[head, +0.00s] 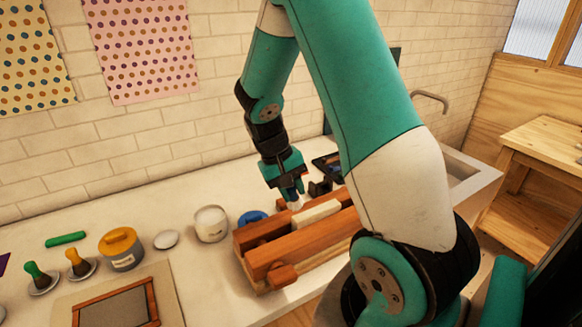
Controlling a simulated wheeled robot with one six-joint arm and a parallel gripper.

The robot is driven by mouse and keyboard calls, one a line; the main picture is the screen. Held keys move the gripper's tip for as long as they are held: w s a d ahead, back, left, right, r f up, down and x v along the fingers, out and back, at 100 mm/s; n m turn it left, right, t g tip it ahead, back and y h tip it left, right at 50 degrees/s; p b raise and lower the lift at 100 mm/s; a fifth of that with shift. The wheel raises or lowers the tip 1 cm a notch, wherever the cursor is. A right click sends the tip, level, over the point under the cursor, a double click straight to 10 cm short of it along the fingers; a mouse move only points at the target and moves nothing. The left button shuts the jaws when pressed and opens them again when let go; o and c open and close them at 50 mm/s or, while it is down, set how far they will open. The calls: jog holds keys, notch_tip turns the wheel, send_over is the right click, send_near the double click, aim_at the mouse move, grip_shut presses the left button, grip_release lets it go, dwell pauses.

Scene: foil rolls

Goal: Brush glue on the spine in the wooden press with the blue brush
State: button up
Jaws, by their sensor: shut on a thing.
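The wooden press (290,250) lies on the counter, a reddish-brown frame with a screw knob at its front. A cream book block (318,211) is clamped between its beams, spine side up. My gripper (290,188) is over the left end of the block, shut on a slim brush, taken as the blue brush (293,197). Its handle is mostly hidden by the jaws. Its pale tip is at or just above the left end of the spine; contact cannot be told. A white open pot (211,224) stands left of the press. No glue can be made out on the spine.
A blue round lid (252,217) lies behind the press's left end. Left are a white disc (166,239), a yellow-topped tin (121,248), a green-handled (38,276) and a yellow-handled tool (79,263), and a framed screen (117,308). My arm hides the press's right end.

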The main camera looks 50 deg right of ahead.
jog(key=shift+r+p, duration=1.55)
jog(key=shift+r, duration=0.65)
jog(key=shift+f, duration=0.1)
jog(key=shift+s+f+b, duration=0.15)
jog(key=shift+f+b, duration=0.15)
jog(key=shift+f, duration=0.1)
